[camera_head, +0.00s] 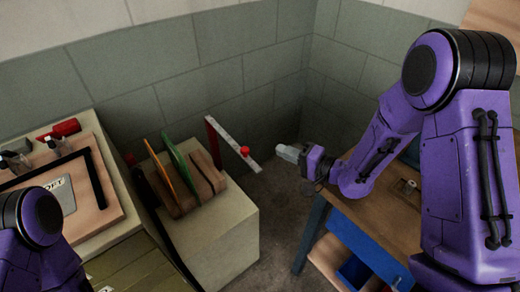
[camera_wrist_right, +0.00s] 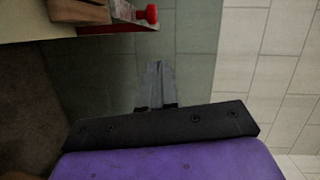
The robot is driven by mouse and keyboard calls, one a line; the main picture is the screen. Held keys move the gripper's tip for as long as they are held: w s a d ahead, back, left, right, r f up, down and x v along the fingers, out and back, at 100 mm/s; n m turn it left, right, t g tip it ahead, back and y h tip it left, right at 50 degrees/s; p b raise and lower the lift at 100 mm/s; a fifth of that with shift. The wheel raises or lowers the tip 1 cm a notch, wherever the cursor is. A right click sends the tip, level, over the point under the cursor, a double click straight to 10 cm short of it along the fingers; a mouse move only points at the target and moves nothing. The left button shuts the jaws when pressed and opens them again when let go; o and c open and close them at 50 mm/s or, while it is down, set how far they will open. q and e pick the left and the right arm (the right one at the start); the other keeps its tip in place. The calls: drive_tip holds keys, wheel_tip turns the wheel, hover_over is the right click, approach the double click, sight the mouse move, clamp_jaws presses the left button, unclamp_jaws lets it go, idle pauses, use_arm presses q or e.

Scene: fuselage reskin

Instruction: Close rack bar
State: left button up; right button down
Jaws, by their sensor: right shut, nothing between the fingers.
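The rack bar (camera_head: 228,140) is a pale strip with a red knob (camera_head: 245,151), joined to a red post (camera_head: 213,145) at the rack. It swings out past the right side of the rack, away from the panels. The wooden rack (camera_head: 207,176) holds an orange panel (camera_head: 163,170) and a green panel (camera_head: 178,160) upright. My right gripper (camera_head: 280,152) is shut and empty, just right of the knob, apart from it. In the right wrist view the knob (camera_wrist_right: 149,14) lies beyond the closed fingertips (camera_wrist_right: 158,66). My left arm shows at the lower left, its gripper out of view.
The rack stands on a cream cabinet (camera_head: 232,240). A wooden workbench (camera_head: 375,215) with blue legs is under my right arm. At left, another bench carries a framed board (camera_head: 110,185) and a red item (camera_head: 66,129). Grey block walls stand close behind.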

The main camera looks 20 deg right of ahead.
drive_tip(key=w+a+f+p, duration=0.1)
drive_tip(key=w+a, duration=0.3)
drive_tip(key=a, duration=0.2)
drive_tip(key=shift+s+a+f, duration=0.1)
drive_tip(key=shift+a, duration=0.1)
